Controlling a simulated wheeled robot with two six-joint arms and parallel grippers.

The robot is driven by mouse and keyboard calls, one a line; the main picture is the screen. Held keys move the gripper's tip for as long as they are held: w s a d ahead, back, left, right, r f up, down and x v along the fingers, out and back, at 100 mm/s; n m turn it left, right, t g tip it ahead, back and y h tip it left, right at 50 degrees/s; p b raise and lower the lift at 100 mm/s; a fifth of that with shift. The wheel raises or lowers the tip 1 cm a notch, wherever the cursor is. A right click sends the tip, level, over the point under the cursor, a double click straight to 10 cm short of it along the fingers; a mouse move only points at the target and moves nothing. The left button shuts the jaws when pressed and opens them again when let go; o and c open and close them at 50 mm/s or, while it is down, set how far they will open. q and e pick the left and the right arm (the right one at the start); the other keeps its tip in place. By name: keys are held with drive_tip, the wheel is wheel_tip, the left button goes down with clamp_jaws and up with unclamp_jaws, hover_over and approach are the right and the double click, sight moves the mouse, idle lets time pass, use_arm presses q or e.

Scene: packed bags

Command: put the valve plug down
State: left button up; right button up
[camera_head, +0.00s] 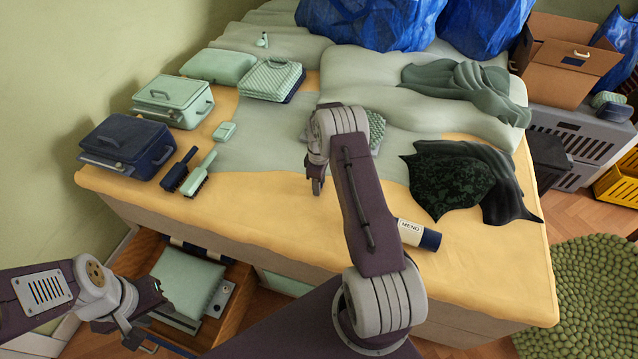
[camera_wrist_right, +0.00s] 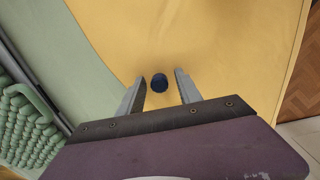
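The valve plug is a small dark blue round piece (camera_wrist_right: 160,83) in the right wrist view. It appears against the yellow blanket, between the fingers of my right gripper (camera_wrist_right: 159,74), with a visible gap on each side. My right gripper is open. In the head view my right gripper (camera_head: 316,186) points down over the yellow part of the bed (camera_head: 290,205), and I cannot see the plug there. My left gripper (camera_head: 143,325) is low at the left, beside the open drawer; its finger opening is unclear.
An open wooden drawer (camera_head: 236,318) holds a pale green cushion. A navy case (camera_head: 127,147), a green case (camera_head: 172,101) and two brushes lie at the bed's left. A dark cloth (camera_head: 450,180) and a labelled tube (camera_head: 418,235) lie right. Yellow blanket around the plug is clear.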

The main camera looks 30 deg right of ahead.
wheel_tip(320, 180, up, 12)
drive_tip(key=r+p, duration=0.1)
drive_tip(key=s+a+r+m, duration=0.2)
drive_tip(key=s+a+m, duration=0.2)
drive_tip(key=s+a, duration=0.4)
drive_tip(key=s+a+r+m+t, duration=0.1)
drive_tip(key=s+a+m, duration=0.3)
drive_tip(key=s+a, duration=0.5)
drive_tip(key=s+r, duration=0.1)
drive_tip(key=s, duration=0.3)
drive_tip(key=shift+s+r+m, duration=0.2)
drive_tip(key=shift+s+m, duration=0.1)
drive_tip(key=shift+s, duration=0.05)
drive_tip(key=shift+r, duration=0.1)
